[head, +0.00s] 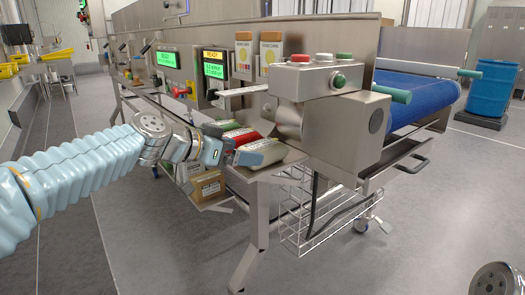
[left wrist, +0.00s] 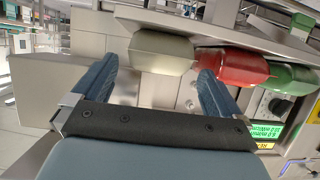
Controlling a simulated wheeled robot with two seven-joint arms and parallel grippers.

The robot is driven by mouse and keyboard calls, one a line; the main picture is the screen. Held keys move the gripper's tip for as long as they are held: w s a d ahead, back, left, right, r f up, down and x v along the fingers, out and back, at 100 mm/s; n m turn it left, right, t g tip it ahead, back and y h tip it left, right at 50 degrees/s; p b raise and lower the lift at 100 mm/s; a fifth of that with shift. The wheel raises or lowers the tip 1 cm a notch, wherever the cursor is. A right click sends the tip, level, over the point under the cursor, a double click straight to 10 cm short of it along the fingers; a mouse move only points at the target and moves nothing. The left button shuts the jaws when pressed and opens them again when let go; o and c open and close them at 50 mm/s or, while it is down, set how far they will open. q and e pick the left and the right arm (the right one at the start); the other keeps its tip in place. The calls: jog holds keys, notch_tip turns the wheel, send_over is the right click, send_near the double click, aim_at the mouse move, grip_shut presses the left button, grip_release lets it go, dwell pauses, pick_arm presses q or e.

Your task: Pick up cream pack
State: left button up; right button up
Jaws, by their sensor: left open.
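The cream pack (head: 262,152) lies at the near end of a row of packs on a metal shelf beside the machine. The red pack (head: 241,136) is beside it, with the green pack (head: 221,127) beyond. My left gripper (head: 226,150) is open and close to the cream pack. In the left wrist view, the cream pack (left wrist: 160,52) shows ahead, between and beyond the fingertips (left wrist: 157,68). The red pack (left wrist: 230,68) is just past the right finger. I cannot tell whether either finger touches a pack. My right gripper is out of view.
A steel control box (head: 315,79) with red, white and green buttons stands just right of the packs. Cardboard boxes (head: 208,186) sit below the shelf. A wire basket (head: 322,218) hangs at lower right. A blue conveyor belt (head: 422,98) is behind. The floor in front is clear.

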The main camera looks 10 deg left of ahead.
aim_at(273, 151)
pick_arm(q)
jog(key=p+x, duration=0.1)
jog(key=x, duration=0.4)
jog(key=shift+d+p, duration=0.15)
jog(key=shift+p, duration=0.15)
jog(key=shift+w+d+f, duration=0.2)
jog(key=shift+w+f, duration=0.1)
jog(key=shift+w, duration=0.05)
jog(key=shift+c, duration=0.5)
jog(key=c, duration=1.2)
jog(key=shift+c, duration=0.4)
jog(key=shift+r, duration=0.1)
jog(key=shift+r, duration=0.2)
